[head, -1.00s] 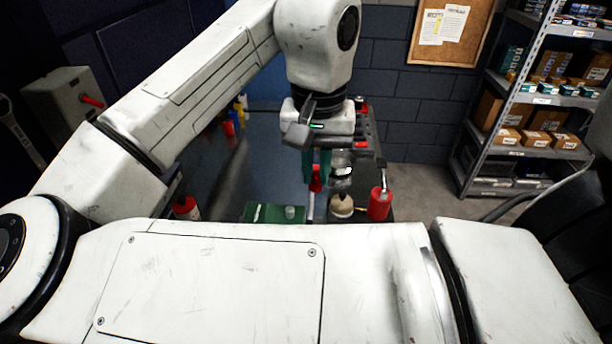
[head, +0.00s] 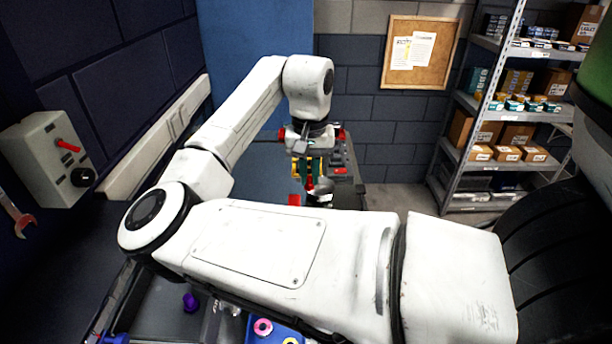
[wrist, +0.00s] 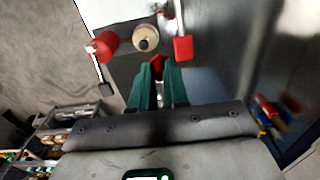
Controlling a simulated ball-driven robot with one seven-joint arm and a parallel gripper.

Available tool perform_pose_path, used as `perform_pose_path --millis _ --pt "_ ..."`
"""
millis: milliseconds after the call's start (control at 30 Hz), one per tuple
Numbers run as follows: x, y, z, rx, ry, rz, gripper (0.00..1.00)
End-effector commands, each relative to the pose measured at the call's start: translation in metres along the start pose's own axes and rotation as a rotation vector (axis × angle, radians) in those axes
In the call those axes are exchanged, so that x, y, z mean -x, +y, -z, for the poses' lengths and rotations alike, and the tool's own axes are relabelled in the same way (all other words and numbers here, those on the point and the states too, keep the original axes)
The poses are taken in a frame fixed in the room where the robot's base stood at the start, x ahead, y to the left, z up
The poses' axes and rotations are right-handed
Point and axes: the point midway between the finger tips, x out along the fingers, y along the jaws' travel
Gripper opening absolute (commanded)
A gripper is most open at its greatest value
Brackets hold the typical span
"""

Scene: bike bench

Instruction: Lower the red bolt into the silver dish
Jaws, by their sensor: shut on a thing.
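My gripper (head: 311,176) hangs over the bench in the head view, its green fingers pointing down. It is shut on the red bolt (head: 309,184), which shows small between the fingertips. In the wrist view the red bolt (wrist: 157,63) also sits between the green fingers (wrist: 158,82). A shiny rounded thing that looks like the silver dish (head: 321,199) is just below and to the right of the fingertips. I cannot tell whether the bolt touches it.
A shelf rack (head: 500,110) stands at the right and a grey switch box (head: 48,155) at the left.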

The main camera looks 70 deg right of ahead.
Motion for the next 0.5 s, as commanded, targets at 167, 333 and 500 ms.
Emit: perform_pose_path --millis 167,333,500 --pt "-0.016 0.005 0.029 0.000 -0.003 -0.002 0.00" --pt "-0.031 0.009 0.056 0.000 -0.001 -0.001 0.00" --pt "-0.047 0.013 0.082 0.000 -0.002 -0.002 0.00"
